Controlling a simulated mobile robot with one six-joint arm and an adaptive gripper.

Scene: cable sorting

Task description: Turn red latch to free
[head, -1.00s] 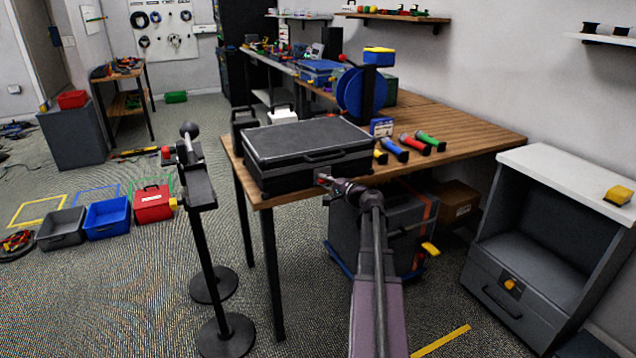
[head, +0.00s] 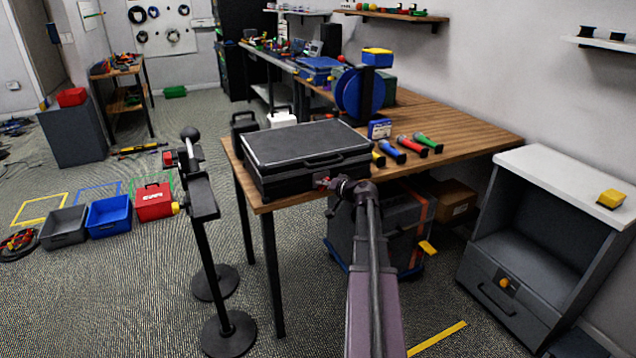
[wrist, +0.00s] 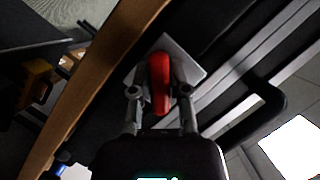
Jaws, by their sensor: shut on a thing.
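The red latch (wrist: 159,84) is a rounded red handle on a pale square plate (wrist: 190,66), fixed to the front of the black case (head: 303,150). The latch stands at an angle to the plate's edges in the wrist view. My gripper (wrist: 160,95) is shut on the latch, one finger on each side. In the head view my gripper (head: 328,183) is at the case's front face, and a little red shows there.
The case lies on the wooden table (head: 450,129) near its front edge, and its handle (wrist: 262,100) is close beside my gripper. Coloured-handled tools (head: 407,148) lie right of the case. A black stand (head: 205,240) is left of my arm.

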